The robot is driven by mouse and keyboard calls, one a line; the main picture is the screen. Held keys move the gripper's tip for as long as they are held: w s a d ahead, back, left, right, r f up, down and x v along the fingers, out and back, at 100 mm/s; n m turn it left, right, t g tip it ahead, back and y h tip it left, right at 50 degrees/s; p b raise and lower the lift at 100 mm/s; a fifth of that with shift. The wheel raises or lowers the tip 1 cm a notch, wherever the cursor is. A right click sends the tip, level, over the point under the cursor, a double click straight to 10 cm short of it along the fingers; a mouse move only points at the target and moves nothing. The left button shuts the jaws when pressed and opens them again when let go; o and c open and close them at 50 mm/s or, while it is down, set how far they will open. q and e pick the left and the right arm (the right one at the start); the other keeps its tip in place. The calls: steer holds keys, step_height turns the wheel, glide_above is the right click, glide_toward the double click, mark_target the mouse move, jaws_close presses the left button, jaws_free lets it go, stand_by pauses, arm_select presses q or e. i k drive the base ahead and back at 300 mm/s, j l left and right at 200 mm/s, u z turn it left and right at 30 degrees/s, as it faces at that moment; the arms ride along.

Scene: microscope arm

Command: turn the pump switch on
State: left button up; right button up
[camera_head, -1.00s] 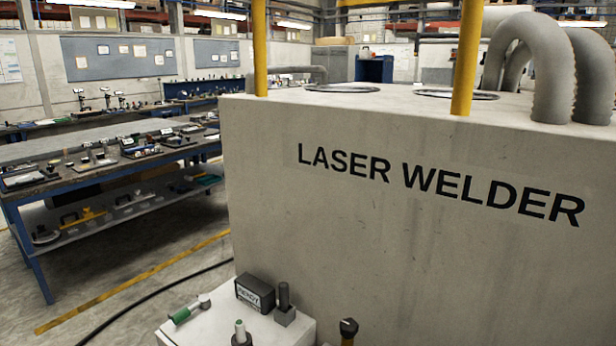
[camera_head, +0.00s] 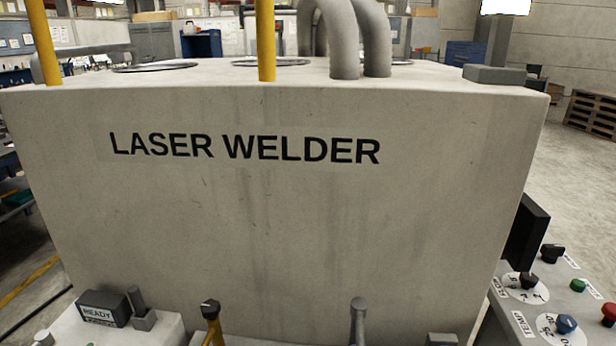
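No label reading pump is legible, so I cannot tell which control is the pump switch. A control panel (camera_head: 495,327) stands at the lower right, partly cut off by the frame. It has a black knob (camera_head: 528,281) and a blue knob (camera_head: 566,323) on round white dials, another black knob (camera_head: 552,252), a green button (camera_head: 578,285) and a red button (camera_head: 608,312). One label there seems to read TEMP. At the lower left, a dark box marked READY (camera_head: 101,308) sits beside a small grey upright lever (camera_head: 138,300). Neither gripper is in view.
A big pale block marked LASER WELDER (camera_head: 300,220) fills the middle. A black-topped yellow post (camera_head: 211,315) and a grey post (camera_head: 358,315) rise before it. Grey hoses (camera_head: 343,40) stand on top. Open floor and wooden pallets (camera_head: 592,115) are at the right.

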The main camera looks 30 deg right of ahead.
mark_target(551, 253)
steer(key=z, duration=2.35)
steer(key=i+l, duration=0.15)
steer(key=l, duration=0.25)
steer(key=i+l+u, duration=0.15)
steer(key=l, duration=0.2)
steer(key=i+l, duration=0.15)
steer(key=l, duration=0.25)
steer(key=i+l+u, duration=0.15)
steer(key=l, duration=0.25)
steer(key=i+l, duration=0.1)
steer(key=l, duration=0.3)
steer(key=i+l+u, duration=0.15)
steer(key=l, duration=0.25)
steer(key=k, duration=0.05)
